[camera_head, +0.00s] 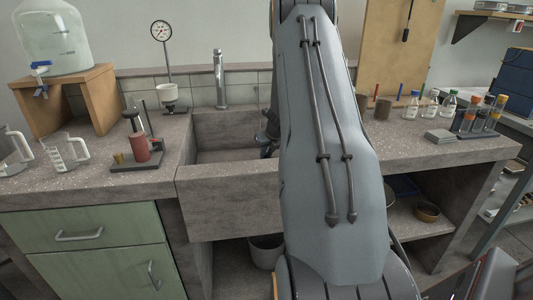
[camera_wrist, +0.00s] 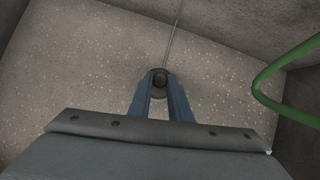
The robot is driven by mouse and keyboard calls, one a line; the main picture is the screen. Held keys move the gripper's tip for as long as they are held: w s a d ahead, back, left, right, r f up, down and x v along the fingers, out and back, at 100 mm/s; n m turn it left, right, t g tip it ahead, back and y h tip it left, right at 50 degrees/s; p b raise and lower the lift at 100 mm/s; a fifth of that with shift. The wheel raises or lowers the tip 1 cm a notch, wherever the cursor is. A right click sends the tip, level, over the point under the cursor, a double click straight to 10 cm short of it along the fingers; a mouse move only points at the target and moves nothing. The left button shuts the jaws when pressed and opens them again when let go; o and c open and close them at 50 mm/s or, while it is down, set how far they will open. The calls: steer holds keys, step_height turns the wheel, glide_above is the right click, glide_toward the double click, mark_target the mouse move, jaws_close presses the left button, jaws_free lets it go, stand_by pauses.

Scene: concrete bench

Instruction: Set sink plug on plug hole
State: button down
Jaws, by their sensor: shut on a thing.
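My gripper (camera_wrist: 160,92) points down into the concrete sink (camera_head: 225,211). In the wrist view its blue fingers are shut on the sink plug (camera_wrist: 160,76), a small dark round piece. A thin line or chain (camera_wrist: 173,38) runs from the plug toward the top of the picture. The speckled sink floor (camera_wrist: 95,70) lies beyond the plug. The gap between plug and floor cannot be told. The plug hole is not visible in either view. In the head view my arm covers the right part of the sink, and only a dark piece of my wrist shows beside it.
A green hose-like loop (camera_wrist: 262,85) curves in at the right of the wrist view. A tap (camera_head: 220,80) stands behind the sink. A burner-like stand (camera_head: 140,148) and glass jugs (camera_head: 65,152) are on the left bench, bottles (camera_head: 430,104) and vials on the right.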

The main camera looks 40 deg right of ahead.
steer(key=c, duration=1.6)
jaws_free()
steer(key=shift+o, duration=0.2)
steer(key=p+v, duration=0.1)
steer(key=v, duration=0.6)
steer(key=shift+s+r, duration=0.2)
steer(key=shift+r, duration=0.1)
